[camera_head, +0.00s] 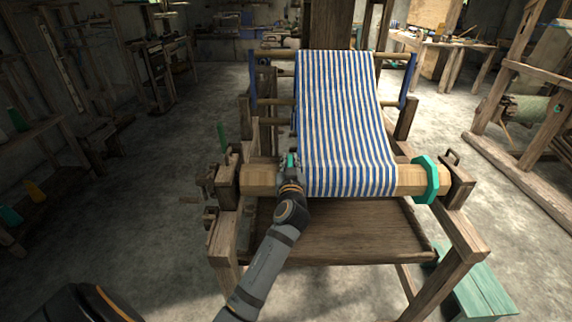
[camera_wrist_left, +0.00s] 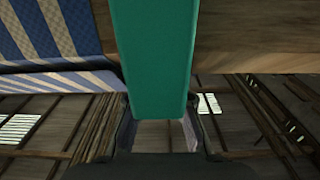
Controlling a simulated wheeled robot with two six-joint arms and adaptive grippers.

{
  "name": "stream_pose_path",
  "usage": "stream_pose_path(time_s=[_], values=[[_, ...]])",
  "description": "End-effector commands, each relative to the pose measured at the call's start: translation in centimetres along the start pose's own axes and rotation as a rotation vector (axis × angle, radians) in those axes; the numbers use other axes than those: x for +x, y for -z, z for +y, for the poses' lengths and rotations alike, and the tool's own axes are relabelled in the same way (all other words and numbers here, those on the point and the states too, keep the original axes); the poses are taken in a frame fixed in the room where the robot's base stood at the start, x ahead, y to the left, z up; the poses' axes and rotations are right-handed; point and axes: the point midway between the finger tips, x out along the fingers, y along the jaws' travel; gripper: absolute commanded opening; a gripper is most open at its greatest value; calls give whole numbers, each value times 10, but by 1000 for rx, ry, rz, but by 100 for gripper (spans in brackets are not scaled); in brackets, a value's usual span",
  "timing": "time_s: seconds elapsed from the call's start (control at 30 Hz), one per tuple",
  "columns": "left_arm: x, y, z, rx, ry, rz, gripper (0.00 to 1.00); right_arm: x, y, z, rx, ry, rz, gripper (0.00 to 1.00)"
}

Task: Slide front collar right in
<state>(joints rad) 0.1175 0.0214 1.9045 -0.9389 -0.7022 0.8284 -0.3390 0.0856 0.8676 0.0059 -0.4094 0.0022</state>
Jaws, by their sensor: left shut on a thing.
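A teal collar (camera_head: 292,158) sits on the light wooden front beam (camera_head: 260,180), at the left edge of the blue-and-white striped cloth (camera_head: 345,130). My left gripper (camera_head: 291,172) reaches up to it from the front and hides most of it. In the left wrist view the collar (camera_wrist_left: 155,60) stands upright between my shut fingers (camera_wrist_left: 160,122), with cloth close on its left and bare beam (camera_wrist_left: 255,35) on its right. Another teal collar (camera_head: 426,180), eight-sided, is on the beam's right end, apart from the cloth. My right gripper is not in view.
The loom's side posts (camera_head: 225,185) hold the beam at both ends. A wooden board (camera_head: 345,232) lies below the beam, under my forearm. A teal bench (camera_head: 475,285) stands at the lower right. Bare beam shows left of the gripped collar.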

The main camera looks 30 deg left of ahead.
Motion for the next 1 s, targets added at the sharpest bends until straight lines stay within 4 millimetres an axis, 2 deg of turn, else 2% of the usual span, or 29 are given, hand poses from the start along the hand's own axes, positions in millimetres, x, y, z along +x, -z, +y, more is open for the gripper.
stream_pose_path(time_s=[0.13, 0.17, 0.33, 0.67, 0.77, 1.0], values=[[0, 0, 1, -5, -4, -1, 0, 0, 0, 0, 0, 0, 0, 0], [0, 0, 1, -5, -4, -1, 18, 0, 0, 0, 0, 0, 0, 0], [0, 0, 1, -4, -3, -1, 40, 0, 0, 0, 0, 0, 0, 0], [0, 5, 0, -5, -2, 1, 40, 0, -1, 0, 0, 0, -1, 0], [0, 20, 0, -6, -1, 3, 40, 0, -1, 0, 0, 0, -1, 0], [0, 74, 1, -8, -3, 4, 40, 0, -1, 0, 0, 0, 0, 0]])
